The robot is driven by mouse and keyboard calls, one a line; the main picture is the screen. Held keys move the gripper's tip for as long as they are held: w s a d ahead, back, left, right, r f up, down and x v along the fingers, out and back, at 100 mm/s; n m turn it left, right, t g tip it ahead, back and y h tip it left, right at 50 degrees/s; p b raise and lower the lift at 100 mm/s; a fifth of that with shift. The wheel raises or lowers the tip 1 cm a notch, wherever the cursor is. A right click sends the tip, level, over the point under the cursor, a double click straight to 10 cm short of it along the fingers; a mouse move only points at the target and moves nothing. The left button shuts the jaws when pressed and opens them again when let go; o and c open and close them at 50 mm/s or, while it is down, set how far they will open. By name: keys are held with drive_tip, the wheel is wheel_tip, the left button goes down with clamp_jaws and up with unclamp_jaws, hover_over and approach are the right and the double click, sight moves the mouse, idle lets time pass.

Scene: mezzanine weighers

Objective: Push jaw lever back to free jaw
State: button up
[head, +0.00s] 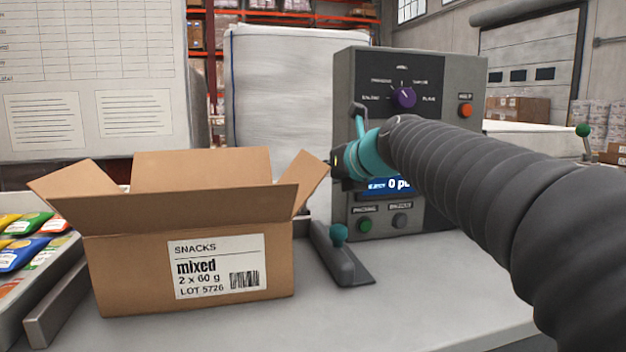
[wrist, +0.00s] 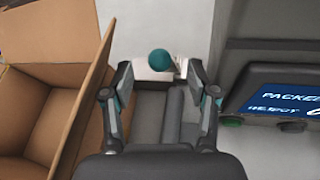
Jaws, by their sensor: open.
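The jaw lever is a short dark lever with a teal ball knob (head: 338,235), rising from a flat dark grey base (head: 352,272) on the table between the box and the weigher. In the wrist view, the teal knob (wrist: 159,60) shows in the gap between my fingertips, near their far end. My gripper (wrist: 157,82) is open with nothing held. I cannot tell whether a finger touches the knob. The jaw is not clearly distinguishable.
An open cardboard snack box (head: 130,270) stands close on the left, its flap (wrist: 85,110) beside my left finger. The weigher (head: 440,70) with dial, buttons and display stands close on the right. Snack packets lie in a tray (head: 55,285) at far left.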

drive_tip(key=v, duration=0.4)
drive_tip(key=shift+s+r, duration=0.1)
